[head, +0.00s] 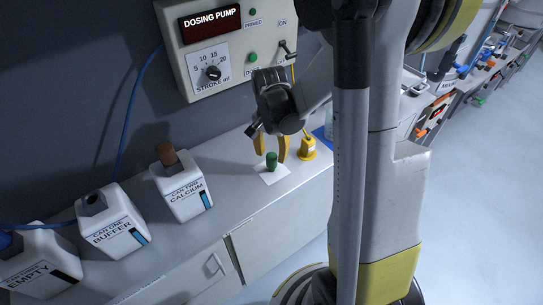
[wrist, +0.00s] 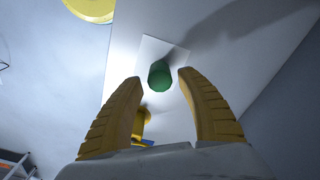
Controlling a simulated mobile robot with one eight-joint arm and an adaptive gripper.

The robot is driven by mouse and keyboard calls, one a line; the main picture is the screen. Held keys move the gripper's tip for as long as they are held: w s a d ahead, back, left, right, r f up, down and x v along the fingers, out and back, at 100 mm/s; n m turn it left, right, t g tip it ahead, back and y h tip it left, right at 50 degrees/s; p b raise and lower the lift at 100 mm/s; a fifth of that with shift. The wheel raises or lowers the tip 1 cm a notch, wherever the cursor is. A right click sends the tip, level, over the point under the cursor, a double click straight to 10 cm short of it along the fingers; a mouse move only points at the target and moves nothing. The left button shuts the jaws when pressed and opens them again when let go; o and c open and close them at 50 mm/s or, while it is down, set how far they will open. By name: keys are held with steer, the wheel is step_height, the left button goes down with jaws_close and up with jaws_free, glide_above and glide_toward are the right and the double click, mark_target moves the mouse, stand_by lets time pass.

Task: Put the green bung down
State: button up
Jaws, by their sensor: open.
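The green bung (head: 271,160) stands upright on a small white mat (head: 272,176) on the counter. In the wrist view the bung (wrist: 159,76) is just ahead of the gap between my fingertips, on the white mat (wrist: 151,48). My gripper (head: 272,147) is open, its yellow fingers close by the bung and apart from each other. In the wrist view the fingers (wrist: 160,78) show clear space on both sides of the bung.
A yellow object (head: 307,148) stands just right of the mat. The dosing pump panel (head: 222,82) is above.

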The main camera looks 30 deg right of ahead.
mark_target(271, 157)
step_height(271, 157, up, 10)
steer(key=f+p, duration=0.1)
steer(key=p, duration=0.1)
steer(key=s+a+r+n+t, duration=0.7)
steer(key=s+a+r+n, duration=0.3)
steer(key=a, duration=0.3)
steer(key=shift+s+a+r+n, duration=0.15)
steer(key=shift+s+r+n, duration=0.25)
steer(key=shift+n, duration=0.4)
